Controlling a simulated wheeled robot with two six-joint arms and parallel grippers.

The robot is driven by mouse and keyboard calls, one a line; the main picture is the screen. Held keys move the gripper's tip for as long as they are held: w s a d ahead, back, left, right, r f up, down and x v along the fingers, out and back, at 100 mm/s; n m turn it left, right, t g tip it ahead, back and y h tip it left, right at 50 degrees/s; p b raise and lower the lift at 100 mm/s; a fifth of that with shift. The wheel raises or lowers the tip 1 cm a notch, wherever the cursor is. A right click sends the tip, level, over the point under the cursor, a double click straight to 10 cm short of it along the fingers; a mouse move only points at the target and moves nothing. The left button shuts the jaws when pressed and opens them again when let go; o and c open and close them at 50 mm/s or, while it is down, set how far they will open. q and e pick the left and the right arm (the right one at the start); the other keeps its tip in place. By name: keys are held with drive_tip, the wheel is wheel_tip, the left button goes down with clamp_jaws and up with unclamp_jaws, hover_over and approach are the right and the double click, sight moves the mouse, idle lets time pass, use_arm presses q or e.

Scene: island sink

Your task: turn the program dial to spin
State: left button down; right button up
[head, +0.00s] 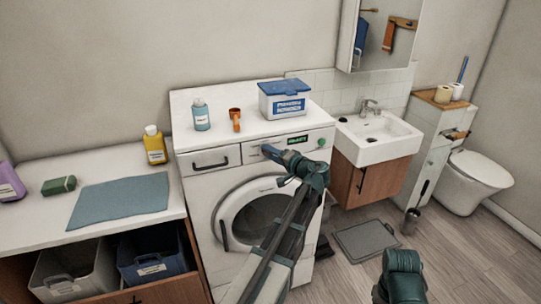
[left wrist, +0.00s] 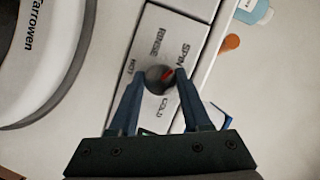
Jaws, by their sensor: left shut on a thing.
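The washing machine (head: 205,228) stands against the wall, its control panel along the top front. The program dial (left wrist: 157,79) is a small dark round knob with a red pointer mark, clear in the left wrist view. Labels SPIN, RINSE, HOT and COLD surround it. The red mark points up and right in that view, towards the lower end of the SPIN label (left wrist: 184,53). My left gripper (left wrist: 157,80) is shut on the dial, one finger on each side. In the head view the left gripper (head: 268,151) is at the panel and hides the dial.
On the machine's top are a light blue bottle (head: 201,115), an orange scoop (head: 235,119) and a blue-lidded box (head: 285,99). A green display (head: 298,139) and green button (head: 321,142) sit right of the dial. A counter (head: 90,171) is left, a sink (head: 377,137) right.

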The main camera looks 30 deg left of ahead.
idle(0.3)
use_arm(q)
drive_tip(key=shift+c, duration=1.8)
unclamp_jaws()
drive_tip(key=shift+d, duration=0.1)
drive_tip(key=p+v, duration=0.2)
drive_tip(key=v, duration=1.1)
drive_tip(key=shift+d, duration=0.35)
drive_tip(key=shift+s+r, duration=0.1)
drive_tip(key=shift+s, duration=0.05)
drive_tip(key=s+d+f+m+g+h, duration=0.2)
drive_tip(key=s+d+f+g+h, duration=0.1)
drive_tip(key=s+d+f+h, duration=0.4)
drive_tip(key=s+d+f+m+g+h, duration=0.2)
drive_tip(key=s+d+f+h, duration=0.5)
drive_tip(key=s+d+f, duration=0.4)
drive_tip(key=s+d, duration=0.4)
drive_tip(key=d, duration=0.1)
drive_tip(key=shift+s+d+m+g, duration=0.3)
drive_tip(key=shift+s+d+g, duration=0.1)
